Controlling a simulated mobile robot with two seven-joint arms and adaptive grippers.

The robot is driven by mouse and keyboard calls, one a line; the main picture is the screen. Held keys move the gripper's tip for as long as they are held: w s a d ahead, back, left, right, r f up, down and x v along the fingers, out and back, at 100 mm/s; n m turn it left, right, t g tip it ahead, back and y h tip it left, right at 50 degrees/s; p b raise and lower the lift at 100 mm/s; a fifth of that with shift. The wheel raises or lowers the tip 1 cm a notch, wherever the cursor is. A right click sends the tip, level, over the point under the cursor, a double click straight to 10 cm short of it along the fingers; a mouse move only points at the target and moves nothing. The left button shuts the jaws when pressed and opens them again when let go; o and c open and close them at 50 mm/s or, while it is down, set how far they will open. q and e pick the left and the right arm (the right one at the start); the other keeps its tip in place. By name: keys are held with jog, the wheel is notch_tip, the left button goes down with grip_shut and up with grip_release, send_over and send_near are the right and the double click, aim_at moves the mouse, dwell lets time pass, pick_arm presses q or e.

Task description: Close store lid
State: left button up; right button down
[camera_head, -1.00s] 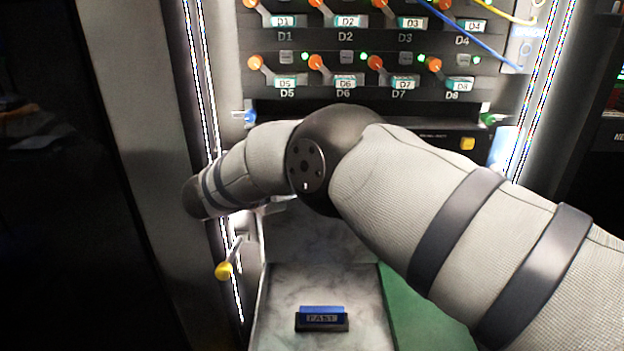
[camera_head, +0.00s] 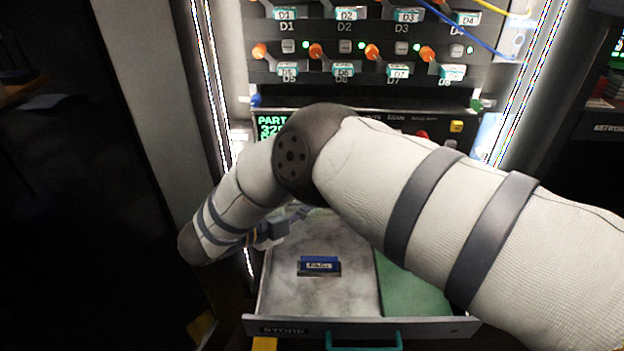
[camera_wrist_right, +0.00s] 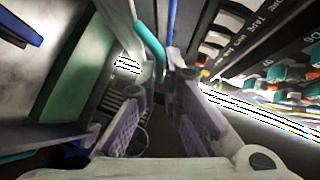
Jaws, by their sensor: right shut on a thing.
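The store drawer (camera_head: 290,329) is pulled out, with its label and a teal handle (camera_head: 363,341) on the front. A blue cartridge (camera_head: 320,264) lies inside on a pale floor, beside a green section (camera_head: 410,290). In the right wrist view the lid (camera_wrist_right: 172,35) stands nearly edge-on with a teal handle (camera_wrist_right: 151,48) on one face. My right gripper (camera_wrist_right: 160,88) has its pads on either side of the lid's edge and is shut on it; the exact contact is hard to see. In the head view my right arm hides most of the lid. My left gripper is not in view.
A panel of orange-tipped levers (camera_head: 345,50) rises behind the drawer, with blue and yellow cables (camera_head: 470,38) at its upper right. A screen and a yellow button (camera_head: 456,126) sit below the levers. Bright light strips flank the panel.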

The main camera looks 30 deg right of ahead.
jog(key=shift+s+a, duration=0.3)
jog(key=shift+s, duration=0.15)
jog(key=c, duration=2)
grip_release()
jog(key=v, duration=1.2)
jog(key=shift+w+f, duration=0.1)
jog(key=shift+f, duration=0.05)
